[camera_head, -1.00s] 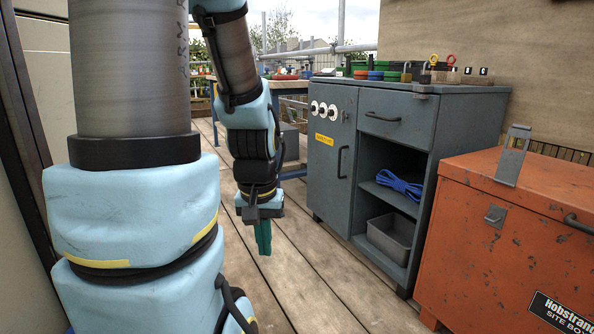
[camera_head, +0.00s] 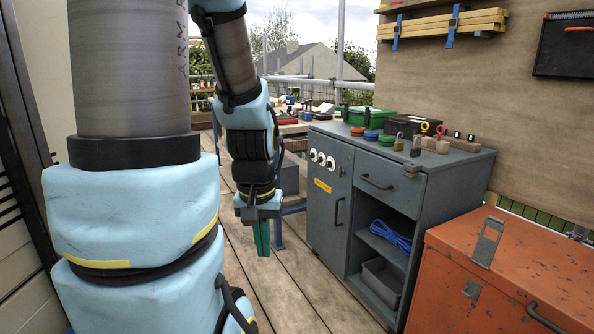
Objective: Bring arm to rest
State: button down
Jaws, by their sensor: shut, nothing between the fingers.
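My gripper (camera_head: 262,238) hangs at the end of my bent arm, pointing straight down above the plank floor. Its teal fingers are together with nothing between them. It is apart from the grey cabinet (camera_head: 327,217), which stands to its right. The arm's upper links and large blue-padded joints fill the left of the view.
The grey cabinet bears padlocks, coloured discs and a green box (camera_head: 370,116). Its open shelves hold blue rope (camera_head: 392,235) and a grey bin (camera_head: 382,280). An orange site box (camera_head: 500,280) stands at front right. A workbench (camera_head: 290,127) is behind. The plank floor (camera_head: 290,290) is clear.

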notch_tip(320, 180, up, 14)
jog(key=p, duration=1.1)
jog(key=shift+f, duration=0.25)
